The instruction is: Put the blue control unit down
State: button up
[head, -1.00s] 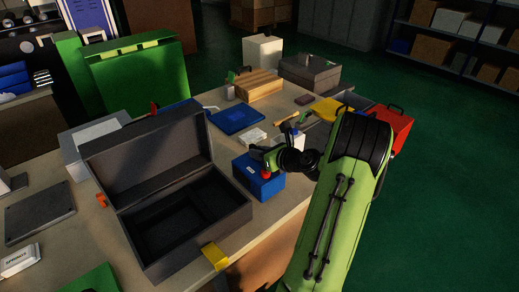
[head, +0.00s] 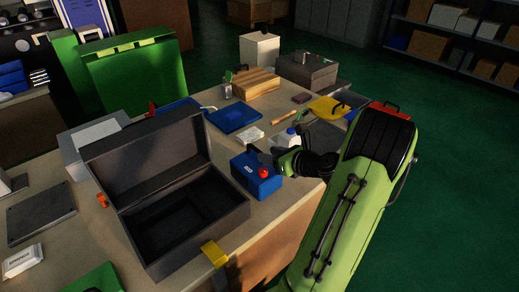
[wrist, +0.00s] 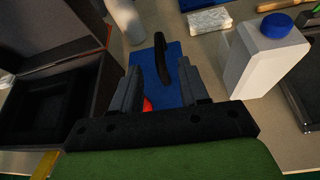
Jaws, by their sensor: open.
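The blue control unit (head: 257,177), a box with a red button and a dark handle on top, stands on the bench just right of the open dark case. In the wrist view the blue control unit (wrist: 173,62) lies ahead of the jaws, its dark handle between and beyond the fingertips. My gripper (wrist: 165,85) is open, with its two fingers apart. In the head view my gripper (head: 285,160) is beside the unit's right side, and its fingers are partly hidden. I cannot tell whether a finger touches the unit.
The open dark case (head: 180,215) stands close to the unit's left. A white bottle with a blue cap (wrist: 265,50) stands close on the gripper's right.

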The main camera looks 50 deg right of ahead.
jog(key=p+v, duration=0.1)
jog(key=v, duration=0.4)
jog(key=w+a+r+n+g+y, duration=0.2)
jog(key=a+n+g, duration=0.1)
jog(key=a+n, duration=0.65)
jog(key=w+a+r+n+g+y, duration=0.1)
jog(key=w+a+r+n+g, duration=0.15)
jog(key=a+n, duration=0.75)
jog(key=s+a+r+n+g+h, duration=0.2)
jog(key=s+a+r+n, duration=0.2)
jog(key=s+a+n, duration=0.8)
jog(key=s+n, duration=0.2)
jog(key=n, duration=0.4)
jog(key=shift+s+a+r, duration=0.15)
jog(key=shift+s, duration=0.05)
jog(key=shift+r+g, duration=0.1)
jog(key=shift+g, duration=0.15)
